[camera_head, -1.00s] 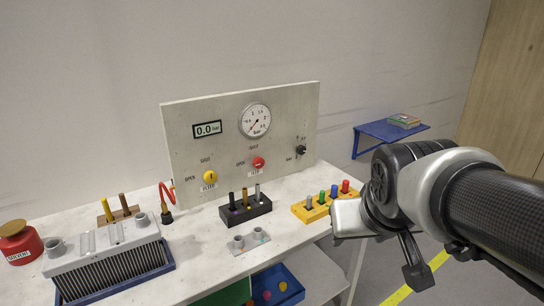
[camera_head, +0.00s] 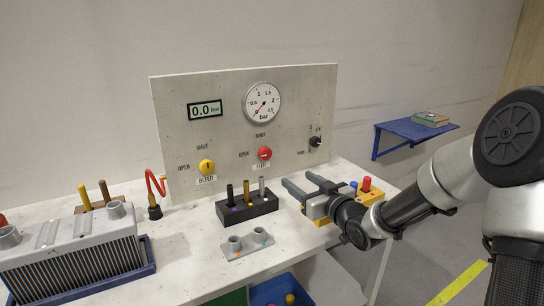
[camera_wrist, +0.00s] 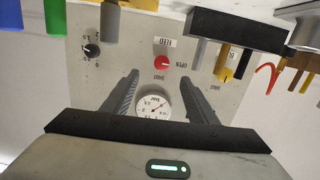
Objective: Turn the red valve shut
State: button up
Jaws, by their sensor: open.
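The red valve (camera_head: 264,153) is a round knob on the upright grey panel (camera_head: 220,135). SHUT is printed above it, OPEN to its left and a FEED label below. Its pale mark looks roughly level, but is small. My gripper (camera_head: 297,180) is open and empty, in front of the panel, to the right of and below the valve, apart from it. In the wrist view the panel appears upside down; the red valve (camera_wrist: 163,62) shows just beyond the gap between my fingertips (camera_wrist: 160,75). Nothing hides the valve.
A yellow bleed valve (camera_head: 207,167) sits left on the panel, with a gauge (camera_head: 262,102) above and a black switch (camera_head: 315,142) right. A black block with pegs (camera_head: 248,209) stands below the valve. My gripper partly covers a yellow peg block (camera_head: 376,196).

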aim_at(267, 153)
jog(key=shift+t+y, duration=0.3)
jog(key=shift+y, duration=0.2)
jog(key=x, duration=0.6)
jog(key=b+x, duration=0.1)
jog(key=x, duration=0.5)
jog(key=b+x, duration=0.1)
jog(key=x, duration=0.5)
jog(key=shift+s+a+r, duration=0.1)
jog(key=shift+s+r, duration=0.05)
jog(key=shift+r, duration=0.15)
jog(key=shift+c, duration=0.4)
jog(key=c, duration=0.9)
jog(key=shift+c, duration=0.2)
